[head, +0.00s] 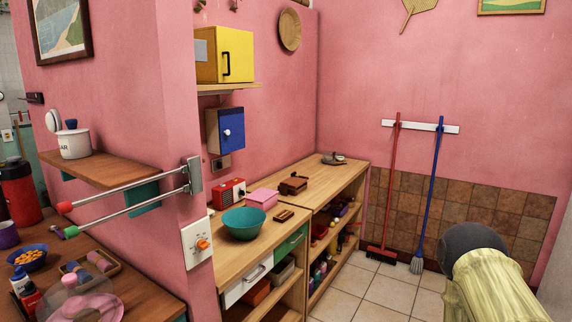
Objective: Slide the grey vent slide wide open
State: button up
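I cannot pick out a grey vent slide for certain in the head view. A small light grey panel (201,50) shows on the left side of the yellow cabinet, but I cannot tell what it is. A small grey-brown wall fitting (220,163) sits below the blue wall box, too small to read. My gripper's fingers are not visible. Only a pale yellow rounded link with a dark end, which looks like part of my arm, shows at the lower right, well away from the shelves.
Two rails with coloured ends (130,190) jut from the wall corner. A red broom (390,185) leans at the back. Tiled floor (368,291) is clear.

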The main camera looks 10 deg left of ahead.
aim_at(217, 164)
jog(key=z, duration=1.15)
jog(key=i, duration=1)
jog(key=u, duration=1.6)
